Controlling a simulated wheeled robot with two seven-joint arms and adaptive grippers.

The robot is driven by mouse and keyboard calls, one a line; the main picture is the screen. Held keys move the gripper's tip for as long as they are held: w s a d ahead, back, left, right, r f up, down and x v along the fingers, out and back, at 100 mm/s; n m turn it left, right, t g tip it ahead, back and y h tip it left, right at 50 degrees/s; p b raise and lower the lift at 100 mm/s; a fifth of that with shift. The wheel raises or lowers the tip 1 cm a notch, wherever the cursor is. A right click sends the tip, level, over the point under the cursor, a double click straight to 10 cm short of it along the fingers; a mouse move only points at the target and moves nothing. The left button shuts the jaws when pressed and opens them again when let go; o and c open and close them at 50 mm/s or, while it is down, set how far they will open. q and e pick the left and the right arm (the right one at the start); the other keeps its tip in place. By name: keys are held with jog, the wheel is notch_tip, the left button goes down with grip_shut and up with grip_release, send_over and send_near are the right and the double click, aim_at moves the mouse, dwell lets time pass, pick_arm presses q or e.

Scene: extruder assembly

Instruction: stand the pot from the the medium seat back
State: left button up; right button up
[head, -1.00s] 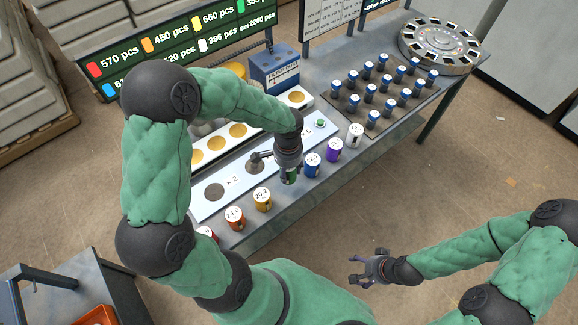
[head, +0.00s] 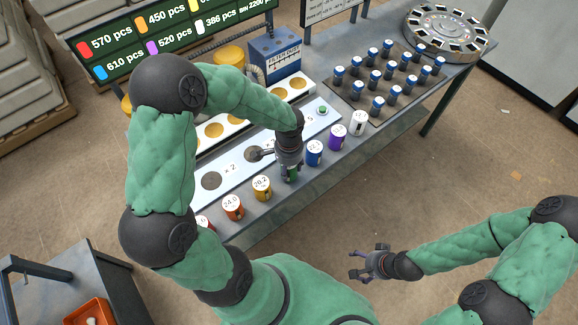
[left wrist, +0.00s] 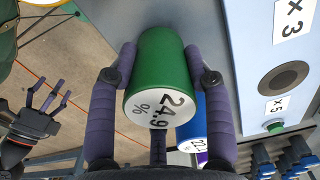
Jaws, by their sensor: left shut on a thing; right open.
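The green pot (left wrist: 165,65) has a white end marked 24.9 %. My left gripper (head: 290,165) is shut on it, one finger on each side in the left wrist view. In the head view the green pot (head: 292,174) is mostly hidden by the gripper, in the row of pots between the yellow pot (head: 262,188) and the blue pot (head: 314,153). I cannot tell if it touches the table. My right gripper (head: 365,264) is open and empty, away from the table.
The large seat (head: 211,181) beside "× 2" is empty, and so is the small seat (left wrist: 284,78) beside "× 5". Purple (head: 338,137), white (head: 358,122) and orange-red (head: 232,207) pots share the front row. A rack of blue-capped vials (head: 353,92) stands at the right.

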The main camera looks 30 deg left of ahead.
pick_arm(q)
jog(key=shift+f+b, duration=0.4)
jog(key=shift+f, duration=0.05)
jog(key=o, duration=1.4)
jog(key=shift+c, duration=0.2)
notch_tip(320, 180, up, 12)
jog(key=shift+s+f, duration=0.1)
